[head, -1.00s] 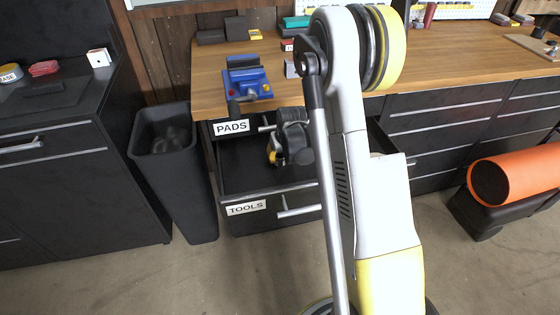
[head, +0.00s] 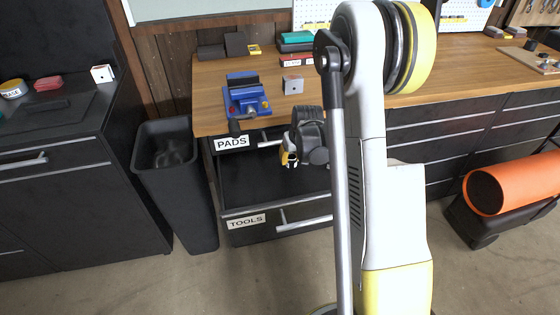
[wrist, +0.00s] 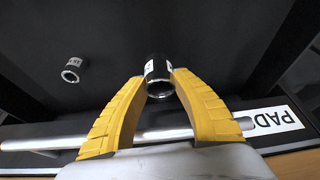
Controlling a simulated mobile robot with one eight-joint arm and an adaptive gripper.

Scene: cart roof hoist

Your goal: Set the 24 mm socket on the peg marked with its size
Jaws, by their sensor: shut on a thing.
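My gripper (wrist: 152,100) has yellow fingers and is shut on a dark socket (wrist: 158,76) with a bright metal ring end and a small white label. The label's number is too small to read. A second, similar socket (wrist: 73,70) lies apart to the left on the dark drawer floor. In the head view my gripper (head: 289,156) is over the open drawer marked TOOLS (head: 246,221); the socket in it is too small to make out there. I cannot make out a marked peg.
A blue vise (head: 247,94) stands on the wooden bench (head: 390,113) above the drawers, beside a small grey block (head: 292,84). A light board (head: 528,60) with dark items lies at the bench's far right. A black bin (head: 176,185) stands left, an orange roll (head: 505,185) right.

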